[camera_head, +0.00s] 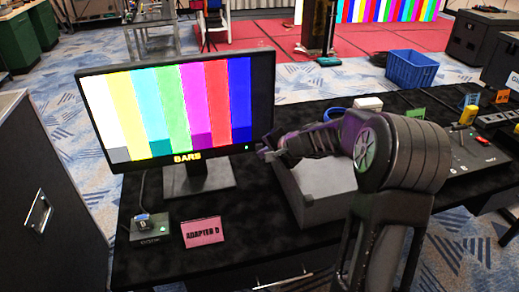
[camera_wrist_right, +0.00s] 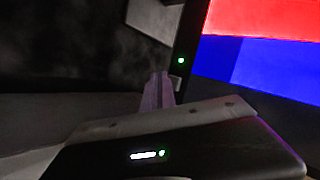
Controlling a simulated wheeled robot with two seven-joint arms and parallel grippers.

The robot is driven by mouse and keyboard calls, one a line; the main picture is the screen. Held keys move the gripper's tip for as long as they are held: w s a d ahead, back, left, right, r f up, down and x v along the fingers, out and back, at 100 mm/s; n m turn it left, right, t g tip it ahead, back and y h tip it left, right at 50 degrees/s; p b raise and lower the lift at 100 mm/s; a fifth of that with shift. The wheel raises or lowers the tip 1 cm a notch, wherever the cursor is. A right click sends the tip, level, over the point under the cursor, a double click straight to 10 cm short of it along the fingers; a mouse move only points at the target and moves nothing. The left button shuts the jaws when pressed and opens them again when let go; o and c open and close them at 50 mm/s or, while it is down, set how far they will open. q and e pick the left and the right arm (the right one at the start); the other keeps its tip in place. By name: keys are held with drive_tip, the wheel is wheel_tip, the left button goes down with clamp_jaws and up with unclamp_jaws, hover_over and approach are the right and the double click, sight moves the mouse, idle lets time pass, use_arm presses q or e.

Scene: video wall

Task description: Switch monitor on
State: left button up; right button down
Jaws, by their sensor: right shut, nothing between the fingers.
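The monitor (camera_head: 175,105) stands on the black table, showing colour bars with the word BARS at its lower edge. A small green light (camera_head: 247,147) glows at its lower right corner. My right gripper (camera_head: 262,151) is shut and empty, with its tip close to that corner. In the right wrist view the fingertips (camera_wrist_right: 160,80) point up just beside the monitor's dark bezel (camera_wrist_right: 185,50), near the green light. I cannot tell whether they touch it. Part of the screen (camera_wrist_right: 265,60) shows red and blue there. My left gripper is not in view.
A grey box (camera_head: 315,185) lies below my right arm. A blue basket (camera_head: 411,70) and a switch panel (camera_head: 472,150) are to the right.

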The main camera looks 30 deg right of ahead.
drive_tip(key=s, duration=0.2)
drive_tip(key=s+a+b, duration=0.1)
drive_tip(key=s+a, duration=0.1)
drive_tip(key=s, duration=0.1)
drive_tip(key=shift+s, duration=0.3)
drive_tip(key=shift+r, duration=0.1)
idle(0.5)
